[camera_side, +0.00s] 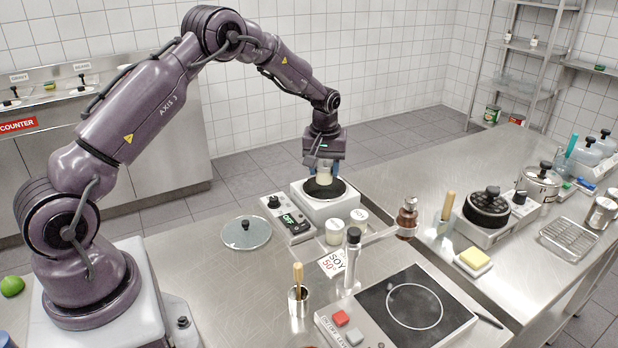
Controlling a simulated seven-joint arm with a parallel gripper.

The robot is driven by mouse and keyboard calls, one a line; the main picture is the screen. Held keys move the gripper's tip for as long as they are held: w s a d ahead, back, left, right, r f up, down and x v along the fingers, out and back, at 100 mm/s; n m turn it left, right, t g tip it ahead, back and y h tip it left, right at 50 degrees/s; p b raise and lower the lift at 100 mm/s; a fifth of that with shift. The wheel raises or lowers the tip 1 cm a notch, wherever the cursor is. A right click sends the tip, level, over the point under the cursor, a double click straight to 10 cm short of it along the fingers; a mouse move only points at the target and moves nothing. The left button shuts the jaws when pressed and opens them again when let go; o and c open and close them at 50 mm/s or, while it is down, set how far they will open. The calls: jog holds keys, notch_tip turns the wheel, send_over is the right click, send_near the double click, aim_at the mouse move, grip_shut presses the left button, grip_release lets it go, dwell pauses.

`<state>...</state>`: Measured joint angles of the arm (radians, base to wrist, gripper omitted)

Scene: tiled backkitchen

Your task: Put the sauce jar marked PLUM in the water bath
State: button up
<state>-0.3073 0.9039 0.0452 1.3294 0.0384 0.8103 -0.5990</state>
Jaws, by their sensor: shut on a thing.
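My gripper (324,165) points straight down, shut on a small pale jar (324,178). The jar is upright, and its marking cannot be read from here.
A glass lid (246,232) lies on the counter left of the bath. A brown bottle (407,218) stands at the right.

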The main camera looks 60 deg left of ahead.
aim_at(325, 163)
jog(key=w+a, duration=0.1)
jog(key=w+a+f, duration=0.1)
jog(key=a, duration=0.1)
jog(key=shift+m, duration=0.3)
jog(key=shift+d+f, duration=0.1)
jog(key=shift+f, duration=3.85)
jog(key=shift+f, duration=0.2)
jog(key=o, duration=1.3)
jog(key=shift+o, duration=0.3)
notch_tip(325, 163, up, 12)
jog(key=shift+f, duration=0.2)
